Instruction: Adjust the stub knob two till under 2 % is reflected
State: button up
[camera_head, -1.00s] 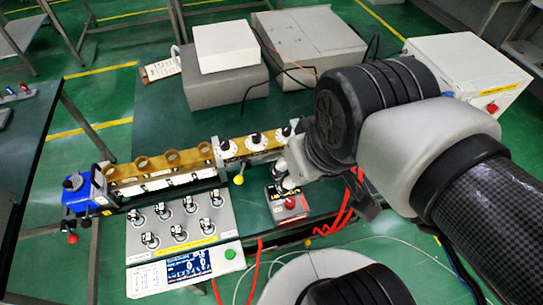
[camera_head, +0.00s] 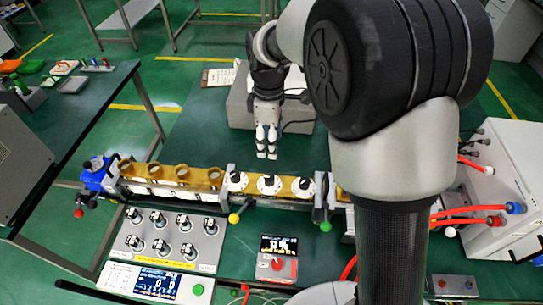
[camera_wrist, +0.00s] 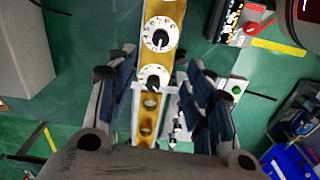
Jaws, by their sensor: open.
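Three white stub knobs with black centres sit in a row on the brass waveguide (camera_head: 205,184). The middle one, stub knob two (camera_head: 269,184), also shows in the wrist view (camera_wrist: 160,33). The left knob (camera_head: 236,181) is nearer the fingers in the wrist view (camera_wrist: 153,77). The right knob (camera_head: 303,187) is on the far side. My gripper (camera_head: 266,156) points down, open and empty, appearing just behind the knob row in the head view. In the wrist view its fingers (camera_wrist: 160,100) spread on both sides of the waveguide, touching no knob.
A grey panel of several switches (camera_head: 172,240) stands front left. A yellow-ball lever (camera_head: 234,218) and a green-ball lever (camera_head: 325,226) project beside the knobs.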

aim_at(269, 177)
notch_tip(269, 177, down, 17)
jog(key=b, duration=0.5)
jog(key=shift+a, duration=0.1)
jog(key=shift+c, duration=0.2)
jog(key=c, duration=1)
